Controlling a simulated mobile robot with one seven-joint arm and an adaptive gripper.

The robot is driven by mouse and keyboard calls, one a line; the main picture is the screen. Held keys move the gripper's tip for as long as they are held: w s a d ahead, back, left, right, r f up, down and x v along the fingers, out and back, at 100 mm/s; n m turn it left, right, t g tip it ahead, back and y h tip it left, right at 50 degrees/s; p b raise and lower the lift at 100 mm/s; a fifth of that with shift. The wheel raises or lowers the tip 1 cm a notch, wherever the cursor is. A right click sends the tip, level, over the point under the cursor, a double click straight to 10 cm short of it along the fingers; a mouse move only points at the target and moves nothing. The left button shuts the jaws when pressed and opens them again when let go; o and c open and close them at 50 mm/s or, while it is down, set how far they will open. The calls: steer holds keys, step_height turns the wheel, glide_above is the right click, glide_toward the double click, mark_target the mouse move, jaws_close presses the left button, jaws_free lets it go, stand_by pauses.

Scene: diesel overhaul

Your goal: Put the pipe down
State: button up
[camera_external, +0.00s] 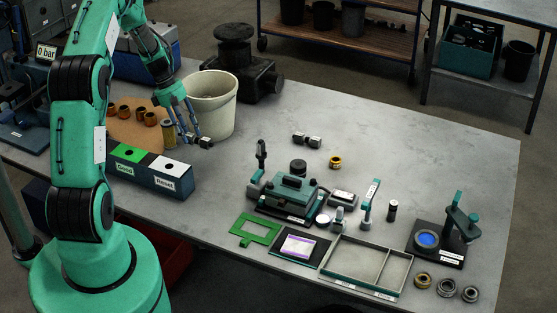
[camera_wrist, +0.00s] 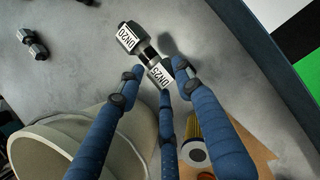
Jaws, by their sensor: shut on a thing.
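The pipe (camera_wrist: 128,38) is a short dark piece with two block-like ends joined by a narrow neck, each end bearing a white label. My gripper (camera_wrist: 157,76) has three blue fingers, shut around one labelled end; the other end sticks out past the fingertips. In the external view my gripper (camera_external: 192,139) is low over the table's left part, with the pipe (camera_external: 205,143) at its tips. A shadow beside the pipe in the wrist view suggests a small gap to the table, but I cannot tell its height.
A cream bucket (camera_external: 211,104) stands just behind my gripper. A yellow-brown filter (camera_external: 168,136) and a button box (camera_external: 152,168) are close by. A similar double-ended piece (camera_external: 307,140) lies mid-table. The grey table (camera_external: 245,165) is clear to the gripper's right.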

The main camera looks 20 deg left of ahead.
mark_target(187, 140)
steer(key=shift+f, duration=2.1)
steer(key=shift+f, duration=1.85)
steer(key=shift+f, duration=0.1)
steer(key=o, duration=1.4)
steer(key=shift+c, duration=0.2)
steer(key=v, duration=1.2)
